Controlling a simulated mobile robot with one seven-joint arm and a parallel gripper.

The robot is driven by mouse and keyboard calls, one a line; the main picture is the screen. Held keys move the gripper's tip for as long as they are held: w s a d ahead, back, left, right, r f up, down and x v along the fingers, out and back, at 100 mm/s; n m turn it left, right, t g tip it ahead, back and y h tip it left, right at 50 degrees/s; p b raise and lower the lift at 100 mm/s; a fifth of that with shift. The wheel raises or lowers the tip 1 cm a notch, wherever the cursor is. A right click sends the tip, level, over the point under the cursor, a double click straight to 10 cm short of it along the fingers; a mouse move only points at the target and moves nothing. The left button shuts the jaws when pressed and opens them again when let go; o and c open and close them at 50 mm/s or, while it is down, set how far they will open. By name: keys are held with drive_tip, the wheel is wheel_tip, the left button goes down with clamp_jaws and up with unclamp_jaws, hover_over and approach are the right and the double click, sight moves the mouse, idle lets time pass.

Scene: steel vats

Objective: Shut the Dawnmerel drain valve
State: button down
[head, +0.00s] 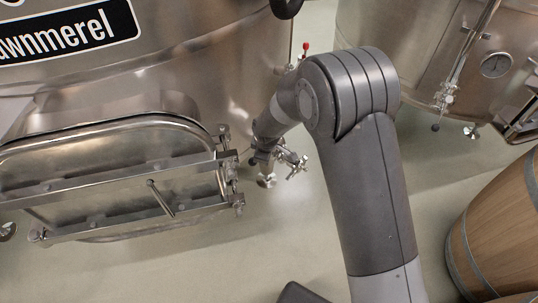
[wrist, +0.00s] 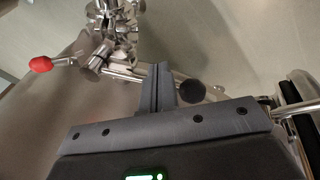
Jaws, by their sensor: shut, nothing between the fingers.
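The Dawnmerel vat (head: 200,70) is a steel tank at the left of the head view, with its name on a black label (head: 65,38). Steel valve fittings (head: 290,160) show low at its right side, partly behind my arm. A red-tipped lever (head: 306,46) shows above my arm. In the wrist view, a red-tipped lever (wrist: 42,64) points left from a steel fitting (wrist: 95,65); I cannot tell which is the drain valve's handle. My gripper (wrist: 160,72) is shut and empty, close to a steel rod and a black knob (wrist: 192,90). Contact is unclear.
A barred hatch (head: 120,180) sticks out from the vat's front. A second steel vat (head: 410,50) with a gauge stands at the upper right. Wooden barrels (head: 500,230) stand at the right. Bare floor (head: 220,265) lies in front of the hatch.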

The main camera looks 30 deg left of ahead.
drive_tip(key=shift+d, duration=0.1)
drive_tip(key=shift+s+d+r, duration=0.1)
drive_tip(key=shift+d, duration=0.4)
drive_tip(key=v, duration=0.7)
drive_tip(key=shift+r, duration=0.35)
drive_tip(key=shift+s+d, duration=0.15)
